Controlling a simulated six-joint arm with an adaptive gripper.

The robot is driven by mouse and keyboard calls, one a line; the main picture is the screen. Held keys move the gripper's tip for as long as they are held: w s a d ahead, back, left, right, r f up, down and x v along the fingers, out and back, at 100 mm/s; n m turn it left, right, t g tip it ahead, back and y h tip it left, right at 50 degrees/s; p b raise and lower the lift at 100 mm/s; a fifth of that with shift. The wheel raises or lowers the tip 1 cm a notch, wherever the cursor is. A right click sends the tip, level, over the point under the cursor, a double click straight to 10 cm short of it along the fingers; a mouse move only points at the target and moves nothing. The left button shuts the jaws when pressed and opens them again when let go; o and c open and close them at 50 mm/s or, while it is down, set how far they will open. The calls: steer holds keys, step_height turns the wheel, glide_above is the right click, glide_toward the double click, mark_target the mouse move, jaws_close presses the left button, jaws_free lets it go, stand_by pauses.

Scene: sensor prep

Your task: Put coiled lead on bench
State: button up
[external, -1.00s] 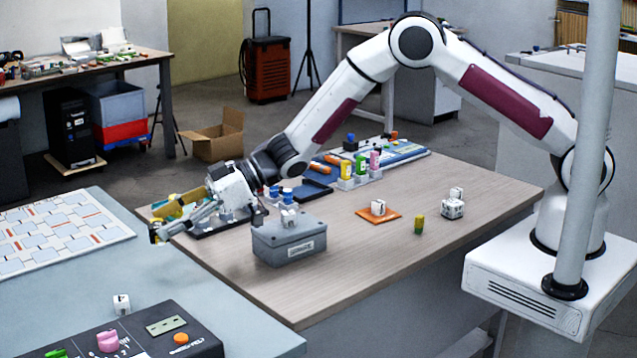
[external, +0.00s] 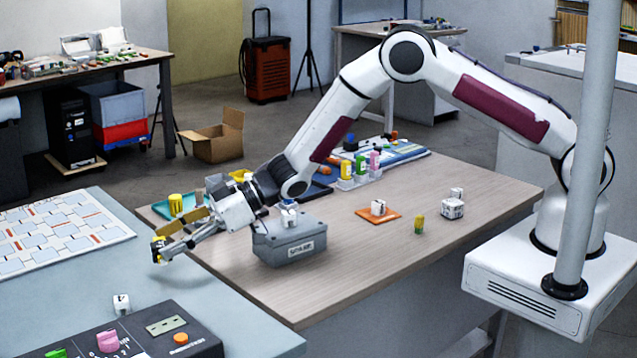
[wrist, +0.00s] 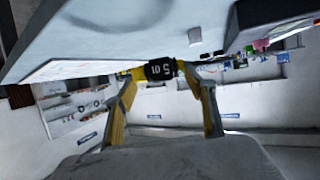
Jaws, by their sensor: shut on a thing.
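I cannot pick out a coiled lead in either view, nor tell whether the held piece is one.
The wooden table (external: 350,255) carries a grey box (external: 290,243) close to my wrist, an orange mat (external: 390,214) with a white cube, and a yellow-green cylinder (external: 419,224). The bench holds a white patterned board (external: 60,235) and a dark control panel (external: 140,335).

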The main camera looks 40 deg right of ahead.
mark_target(177, 282)
steer(key=shift+f, duration=1)
steer(key=shift+f, duration=1.85)
steer(key=shift+f, duration=0.15)
steer(key=o, duration=1.1)
steer(key=shift+v, duration=6.1)
